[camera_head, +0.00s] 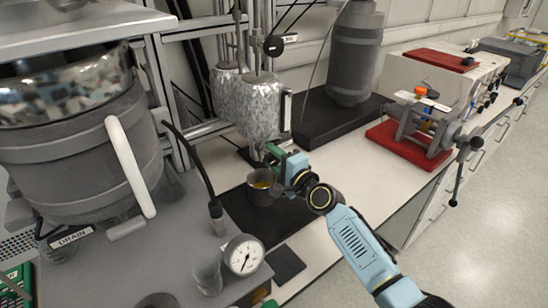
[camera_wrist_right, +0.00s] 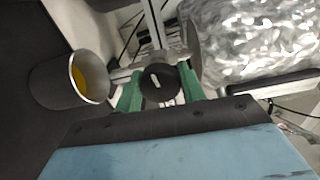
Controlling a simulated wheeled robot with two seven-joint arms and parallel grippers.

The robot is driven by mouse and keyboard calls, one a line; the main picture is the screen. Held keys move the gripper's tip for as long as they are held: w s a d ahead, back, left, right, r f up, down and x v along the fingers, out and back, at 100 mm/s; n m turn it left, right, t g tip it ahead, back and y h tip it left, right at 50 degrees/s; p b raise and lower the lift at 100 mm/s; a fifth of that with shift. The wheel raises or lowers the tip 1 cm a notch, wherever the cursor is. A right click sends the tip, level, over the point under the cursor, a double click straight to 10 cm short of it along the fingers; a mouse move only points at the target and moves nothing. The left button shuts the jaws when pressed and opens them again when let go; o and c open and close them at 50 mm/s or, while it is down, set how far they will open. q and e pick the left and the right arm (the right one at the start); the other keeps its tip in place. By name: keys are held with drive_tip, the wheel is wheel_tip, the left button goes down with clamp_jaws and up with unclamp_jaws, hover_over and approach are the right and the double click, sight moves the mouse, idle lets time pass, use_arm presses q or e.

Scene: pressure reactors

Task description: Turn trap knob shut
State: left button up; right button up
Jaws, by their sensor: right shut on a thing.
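My right gripper (camera_head: 276,158) is at the outlet under a foil-wrapped vessel (camera_head: 247,105). In the right wrist view its green fingers (camera_wrist_right: 158,90) are shut on a round black knob (camera_wrist_right: 158,80) with a short white mark. The knob sits on a metal valve stem; in the head view the gripper hides it. A dark cup (camera_head: 262,188) with yellow liquid stands below the outlet; it also shows in the right wrist view (camera_wrist_right: 62,84), beside the fingers. I do not make out my left gripper.
A large grey vessel (camera_head: 80,150) with a white handle and a DRAIN label stands left. A pressure gauge (camera_head: 243,255) is at the front. A grey cylinder (camera_head: 355,55) and a red-based device (camera_head: 410,145) stand right. The white bench between is partly clear.

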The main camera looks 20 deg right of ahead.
drive_tip(key=shift+m, duration=0.7)
drive_tip(key=o, duration=1)
drive_tip(key=shift+c, duration=0.2)
drive_tip(key=shift+s, duration=0.1)
drive_tip(key=v, duration=1.3)
drive_tip(key=shift+p, duration=0.35)
